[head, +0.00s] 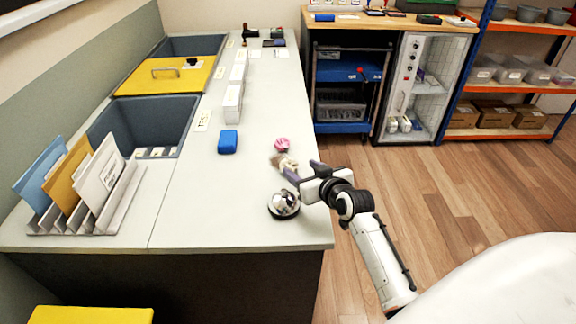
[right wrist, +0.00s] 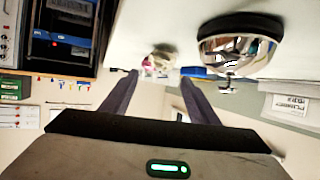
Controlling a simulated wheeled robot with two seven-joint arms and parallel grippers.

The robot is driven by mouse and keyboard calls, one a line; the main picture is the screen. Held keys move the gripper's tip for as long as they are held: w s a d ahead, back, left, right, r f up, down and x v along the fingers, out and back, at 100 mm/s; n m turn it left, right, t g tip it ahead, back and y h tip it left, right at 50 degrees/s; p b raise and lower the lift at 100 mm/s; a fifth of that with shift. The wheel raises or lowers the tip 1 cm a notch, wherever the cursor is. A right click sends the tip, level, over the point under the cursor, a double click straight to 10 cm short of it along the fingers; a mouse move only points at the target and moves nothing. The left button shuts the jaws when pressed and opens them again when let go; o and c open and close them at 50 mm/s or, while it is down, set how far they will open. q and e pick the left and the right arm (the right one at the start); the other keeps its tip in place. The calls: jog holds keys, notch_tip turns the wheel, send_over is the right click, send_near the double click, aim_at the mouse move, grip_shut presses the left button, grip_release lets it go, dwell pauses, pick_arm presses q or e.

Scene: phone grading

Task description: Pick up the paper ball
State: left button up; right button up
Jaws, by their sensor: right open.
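A crumpled pink ball (head: 281,145) lies on the light counter near its right edge. A pale, lumpy piece with brownish parts (head: 288,163) lies just in front of it. I cannot tell for sure which is the paper ball. My right gripper (head: 302,170) is open and low over the counter's right edge, its fingers pointing toward the two pieces. In the right wrist view, the pink ball (right wrist: 148,62) and the pale piece (right wrist: 164,54) show beyond and between the open fingertips (right wrist: 160,78), with nothing held. My left gripper is not in view.
A shiny metal bell (head: 284,204) stands close to my right gripper; it also shows in the right wrist view (right wrist: 238,45). A blue block (head: 228,142) lies left of the pieces. A file rack (head: 85,210) and sunken bins (head: 140,115) are further left.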

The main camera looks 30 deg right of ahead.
aim_at(290, 161)
jog(key=shift+x, duration=2.85)
jog(key=shift+w+a+r, duration=0.1)
jog(key=shift+a+r, duration=0.05)
jog(key=c, duration=1.2)
jog(key=shift+o, duration=0.2)
